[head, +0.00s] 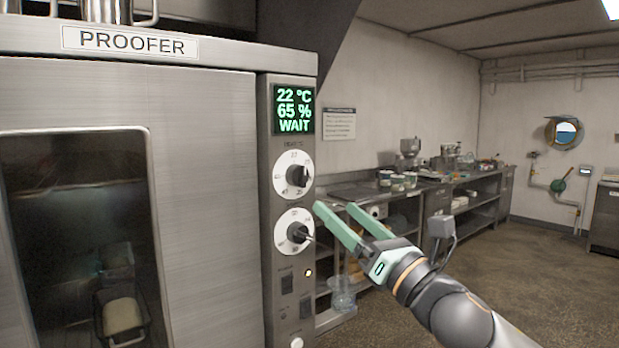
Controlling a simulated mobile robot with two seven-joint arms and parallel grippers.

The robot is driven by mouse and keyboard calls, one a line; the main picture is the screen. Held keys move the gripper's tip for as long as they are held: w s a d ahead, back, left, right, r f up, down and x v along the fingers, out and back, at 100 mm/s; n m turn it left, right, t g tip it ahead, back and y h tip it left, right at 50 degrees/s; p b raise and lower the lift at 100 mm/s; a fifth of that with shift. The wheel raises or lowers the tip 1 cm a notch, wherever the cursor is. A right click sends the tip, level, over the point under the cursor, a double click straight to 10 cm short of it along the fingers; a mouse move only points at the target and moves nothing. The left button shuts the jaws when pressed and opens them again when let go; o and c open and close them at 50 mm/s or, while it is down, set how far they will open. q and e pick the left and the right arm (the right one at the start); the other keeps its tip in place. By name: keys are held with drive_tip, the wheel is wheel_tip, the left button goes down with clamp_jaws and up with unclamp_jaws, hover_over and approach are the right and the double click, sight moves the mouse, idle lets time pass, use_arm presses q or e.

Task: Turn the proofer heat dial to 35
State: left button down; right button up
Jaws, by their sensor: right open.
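The steel proofer (200,200) fills the left of the head view, with a narrow control panel on its right edge. Its display (294,109) reads 22 °C, 65 % and WAIT. The upper dial (297,175), under a small heat label, has a black knob on a white numbered disc; I cannot read its setting surely. A similar lower dial (295,232) sits below it. My right gripper (334,207) is open and empty, with green fingers pointing up and left, just right of the panel and lower than the upper knob. My left gripper is not in view.
Below the dials are a power switch (287,280), a small lit lamp (308,272) and further buttons. A steel counter (350,190) with bowls and a machine stands behind my right gripper along the wall. Open floor (540,265) lies to the right.

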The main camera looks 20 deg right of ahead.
sight(305, 180)
drive_tip(key=p+x, duration=0.3)
drive_tip(key=x, duration=0.7)
drive_tip(key=shift+w+a+r, duration=0.1)
drive_tip(key=shift+w+a, duration=0.05)
drive_tip(key=shift+w, duration=0.05)
clamp_jaws()
idle(0.3)
